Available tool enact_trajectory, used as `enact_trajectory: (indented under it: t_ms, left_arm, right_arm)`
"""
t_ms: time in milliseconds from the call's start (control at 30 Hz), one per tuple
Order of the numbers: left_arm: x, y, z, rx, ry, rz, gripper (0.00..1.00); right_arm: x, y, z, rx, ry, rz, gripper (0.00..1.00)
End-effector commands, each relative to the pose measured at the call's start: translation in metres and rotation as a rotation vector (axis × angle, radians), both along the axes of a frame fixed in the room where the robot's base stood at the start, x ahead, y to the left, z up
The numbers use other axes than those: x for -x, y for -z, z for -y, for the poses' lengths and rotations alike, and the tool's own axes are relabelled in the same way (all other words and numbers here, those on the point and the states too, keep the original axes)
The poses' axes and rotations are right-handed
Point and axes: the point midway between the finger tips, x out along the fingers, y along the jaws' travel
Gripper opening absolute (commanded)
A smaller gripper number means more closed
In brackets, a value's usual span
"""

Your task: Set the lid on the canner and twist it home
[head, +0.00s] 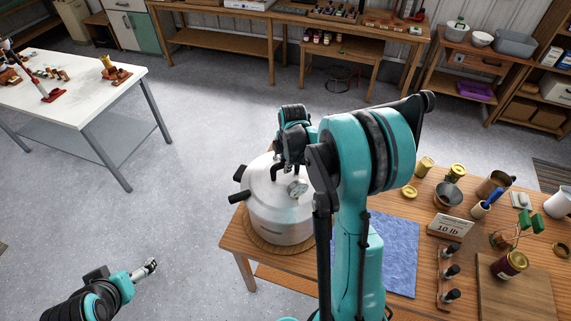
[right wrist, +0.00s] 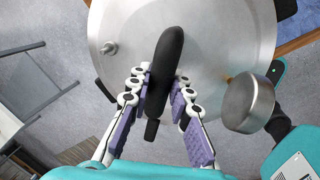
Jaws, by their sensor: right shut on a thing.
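The silver canner (head: 280,222) stands on a round woven mat at the left end of the wooden table. Its lid (head: 262,172) sits on top, with a dial gauge (head: 298,187). Two black side handles stick out on the left, one above the other and out of line. My right gripper (head: 285,172) is over the lid, partly hidden by its arm. In the right wrist view its fingers (right wrist: 156,95) are on either side of the lid's black top handle (right wrist: 167,65), shut on it. My left gripper (head: 147,268) hangs low over the floor, away from the canner; its opening is unclear.
A blue cloth (head: 393,250) lies right of the canner. Jars, a "10 lb" sign (head: 450,226), a bottle rack and a cutting board (head: 515,290) fill the table's right side. A white table (head: 75,70) stands at far left. The floor between is clear.

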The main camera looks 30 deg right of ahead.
Motion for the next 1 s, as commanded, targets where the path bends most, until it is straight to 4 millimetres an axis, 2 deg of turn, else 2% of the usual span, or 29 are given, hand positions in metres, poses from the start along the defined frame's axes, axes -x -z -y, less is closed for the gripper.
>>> enact_trajectory:
  t_ms: [400, 433, 500, 700, 800, 1000]
  left_arm:
    - [0.0, 0.0009, 0.0, 0.0, 0.0, 0.0, 0.92]
    - [0.0, 0.0009, 0.0, 0.0, 0.0, 0.0, 0.92]
    - [0.0, 0.0009, 0.0, 0.0, 0.0, 0.0, 0.92]
    - [0.0, 0.0009, 0.0, 0.0, 0.0, 0.0, 0.92]
    - [0.0, 0.0009, 0.0, 0.0, 0.0, 0.0, 0.92]
    - [0.0, 0.0009, 0.0, 0.0, 0.0, 0.0, 0.92]
  right_arm:
    - [0.0007, 0.001, -0.0003, 0.0, 0.0, -0.001, 0.0]
    - [0.0007, 0.001, -0.0003, 0.0, 0.0, -0.001, 0.27]
    - [0.0007, 0.0011, -0.0003, 0.0, 0.0, -0.001, 0.44]
    - [0.0004, 0.0009, -0.0002, 0.0, 0.0, -0.001, 0.44]
    - [0.0004, 0.0013, -0.0002, 0.0, 0.0, -0.001, 0.57]
    - [0.0003, 0.001, -0.0001, 0.0, 0.0, -0.001, 0.57]
